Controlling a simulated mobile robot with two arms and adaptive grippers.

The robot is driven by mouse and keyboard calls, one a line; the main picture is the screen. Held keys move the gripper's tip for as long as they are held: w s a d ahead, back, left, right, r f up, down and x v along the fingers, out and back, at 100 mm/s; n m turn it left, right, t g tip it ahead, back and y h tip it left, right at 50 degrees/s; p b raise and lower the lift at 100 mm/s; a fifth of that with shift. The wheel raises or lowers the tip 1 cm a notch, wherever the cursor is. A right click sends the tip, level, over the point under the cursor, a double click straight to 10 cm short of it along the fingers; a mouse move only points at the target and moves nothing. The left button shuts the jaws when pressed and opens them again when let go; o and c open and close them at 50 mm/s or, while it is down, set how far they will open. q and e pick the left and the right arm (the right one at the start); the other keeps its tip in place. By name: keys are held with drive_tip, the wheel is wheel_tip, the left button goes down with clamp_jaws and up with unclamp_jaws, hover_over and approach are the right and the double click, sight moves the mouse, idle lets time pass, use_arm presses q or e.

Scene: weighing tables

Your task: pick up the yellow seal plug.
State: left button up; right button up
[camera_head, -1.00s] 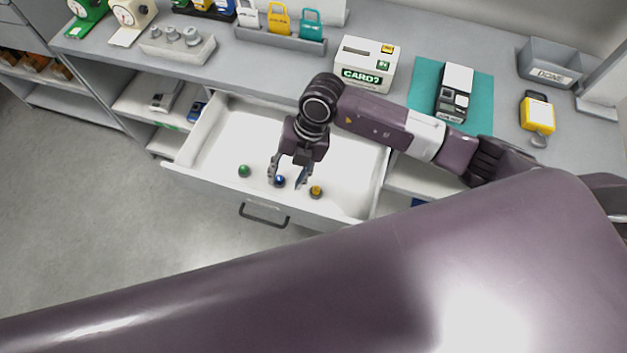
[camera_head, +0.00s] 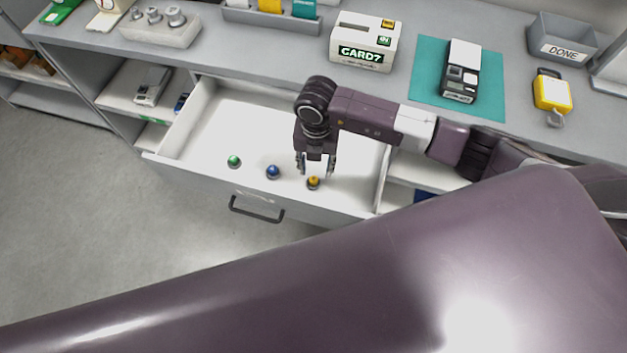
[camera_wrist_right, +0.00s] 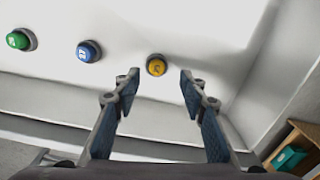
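The yellow seal plug (camera_head: 313,182) stands in the open white drawer (camera_head: 343,193), the rightmost of three plugs. My right gripper (camera_head: 316,170) is over the drawer, just above and behind the yellow plug in the head view. In the right wrist view the yellow plug (camera_wrist_right: 156,66) shows between and beyond the two open fingertips (camera_wrist_right: 160,76), with nothing held. A blue plug (camera_head: 272,172) and a green plug (camera_head: 234,161) stand to its left; both also show in the wrist view, blue (camera_wrist_right: 88,51) and green (camera_wrist_right: 20,40). My left gripper is not in view.
The drawer's front wall with its dark handle (camera_head: 256,210) and its right side wall (camera_head: 384,178) are near the gripper. On the counter above are a CARD7 box (camera_head: 364,42), a teal mat (camera_head: 425,75) with a device, and a grey DONE bin (camera_head: 562,48).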

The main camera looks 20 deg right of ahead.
sight(314, 179)
drive_tip(key=shift+a+f, duration=0.1)
drive_tip(key=shift+f, duration=0.25)
drive_tip(key=f, duration=0.1)
drive_tip(key=f+p, duration=0.1)
drive_tip(key=f, duration=0.1)
drive_tip(key=shift+a+f+p, duration=0.2)
drive_tip(key=shift+f+p, duration=0.05)
drive_tip(key=shift+p, duration=0.05)
drive_tip(key=shift+f, duration=0.55)
drive_tip(key=c, duration=0.9)
